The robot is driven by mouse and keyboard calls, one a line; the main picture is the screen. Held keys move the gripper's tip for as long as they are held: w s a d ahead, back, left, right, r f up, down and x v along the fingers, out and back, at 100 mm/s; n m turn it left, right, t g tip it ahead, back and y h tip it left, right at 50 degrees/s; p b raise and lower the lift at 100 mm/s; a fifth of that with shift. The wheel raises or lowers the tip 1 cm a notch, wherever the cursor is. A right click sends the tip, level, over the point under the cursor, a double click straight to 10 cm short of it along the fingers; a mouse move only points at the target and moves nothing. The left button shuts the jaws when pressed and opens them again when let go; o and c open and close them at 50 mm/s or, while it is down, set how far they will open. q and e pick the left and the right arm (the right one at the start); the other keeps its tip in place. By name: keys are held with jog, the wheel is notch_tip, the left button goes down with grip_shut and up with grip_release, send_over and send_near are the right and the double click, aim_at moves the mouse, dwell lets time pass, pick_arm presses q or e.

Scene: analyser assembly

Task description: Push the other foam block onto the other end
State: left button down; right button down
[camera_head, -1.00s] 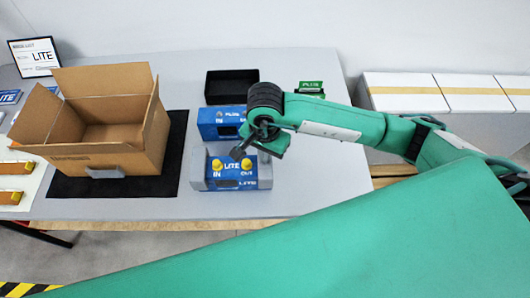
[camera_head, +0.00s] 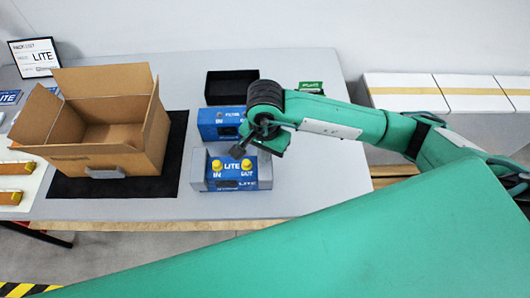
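The blue LITE analyser (camera_head: 232,178) lies on the table with two yellow caps (camera_head: 217,167) on top, by its IN and OUT labels. A light grey foam block (camera_head: 198,172) is around its left end. My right gripper (camera_head: 238,152) points down just above the back of the analyser, between the caps. Its fingers are small and dark, and I cannot tell whether they are open or touch anything. My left gripper is out of view.
An open cardboard box (camera_head: 105,125) stands on a black mat (camera_head: 120,188) to the left. A second blue unit (camera_head: 212,120) and an empty black tray (camera_head: 228,86) are behind the analyser. The table front right (camera_head: 320,190) is clear.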

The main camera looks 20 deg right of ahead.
jog(key=shift+r+p, duration=0.9)
jog(key=shift+r, duration=1.5)
jog(key=shift+f, duration=0.1)
